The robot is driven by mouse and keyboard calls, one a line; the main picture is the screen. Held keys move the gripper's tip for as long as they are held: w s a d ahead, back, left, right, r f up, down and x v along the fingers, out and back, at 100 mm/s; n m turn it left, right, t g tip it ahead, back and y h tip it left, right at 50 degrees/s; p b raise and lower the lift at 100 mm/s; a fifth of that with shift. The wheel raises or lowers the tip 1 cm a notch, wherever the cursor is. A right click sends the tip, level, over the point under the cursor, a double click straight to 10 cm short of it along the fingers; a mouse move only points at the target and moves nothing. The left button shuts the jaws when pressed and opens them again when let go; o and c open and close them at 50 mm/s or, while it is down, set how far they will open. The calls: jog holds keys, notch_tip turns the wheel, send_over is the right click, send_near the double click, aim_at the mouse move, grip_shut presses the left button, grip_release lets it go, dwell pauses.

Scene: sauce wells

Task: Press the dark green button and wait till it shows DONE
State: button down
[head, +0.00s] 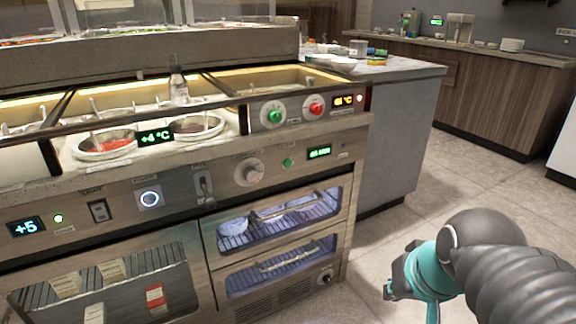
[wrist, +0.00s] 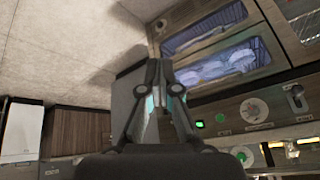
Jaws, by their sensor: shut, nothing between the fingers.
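A small green button (head: 288,163) sits on the lower front panel of the steel counter, between a round knob (head: 250,172) and a small lit green display (head: 319,152). I cannot read the display surely. The button also shows in the wrist view (wrist: 221,118). A larger green button (head: 277,116) is on the upper panel, beside a red button (head: 316,108) and an amber display (head: 344,100). I cannot tell for sure which green is the darker. My gripper (head: 390,289) is shut and empty, right of the counter and apart from both buttons.
Below the panel are glass-fronted drawers with handles (head: 285,212). Sauce wells (head: 105,148) and a bottle (head: 179,86) are on the counter top. A grey side counter (head: 385,140) stands behind to the right. The tiled floor (head: 455,190) at right is clear.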

aim_at(288, 163)
jog(key=w+a+m+y, duration=0.1)
jog(key=w+a, duration=0.3)
jog(key=w, duration=0.5)
jog(key=w+a+m+y+b, duration=0.1)
jog(key=w+a+y, duration=0.2)
jog(key=w, duration=0.7)
jog(key=w+a+r+m+y+b, duration=0.1)
jog(key=w+a+y, duration=0.2)
jog(key=w+a, duration=0.3)
jog(key=w, duration=0.4)
jog(key=shift+w+a+m, duration=0.2)
jog(key=shift+a+m, duration=0.15)
jog(key=shift+m, duration=0.05)
jog(key=shift+w+a+p, duration=0.6)
jog(key=shift+w+a, duration=0.2)
jog(key=shift+w, duration=0.4)
jog(key=shift+w+a+p, duration=0.65)
jog(key=shift+w+a, duration=0.2)
jog(key=shift+w, duration=0.35)
jog(key=shift+w+a+p, duration=0.6)
jog(key=shift+w+a, duration=0.2)
jog(key=shift+w, duration=0.4)
jog(key=shift+w+a, duration=0.1)
jog(key=shift+w, duration=0.05)
jog(key=shift+w+a, duration=0.15)
jog(key=shift+w, duration=0.05)
